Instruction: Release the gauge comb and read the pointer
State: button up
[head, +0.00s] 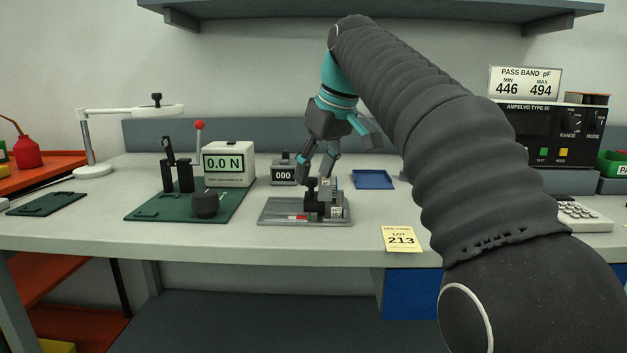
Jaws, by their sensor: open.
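My gripper (318,172) is open. It hangs just above and behind a small grey fixture plate (278,211) on the bench. A black block-like part with a knob (312,194) stands on that plate, below the fingertips, and may be the gauge comb. I cannot tell whether the fingers touch it. A white label with dark marks (336,211) is at the plate's right side, and a small red-and-white strip (298,217) lies at its front. The pointer is too small to make out.
A green board (150,206) with a force display reading 0.0 N (228,164) is to the left. A counter reading 000 (283,171) stands behind the plate. A blue tray (373,179) and a LOT 213 card (398,239) are to the right. A shelf (390,12) hangs overhead.

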jog(key=shift+w+a+f, duration=0.15)
jog(key=shift+a+f, duration=0.05)
jog(key=shift+f, duration=0.4)
grip_shut()
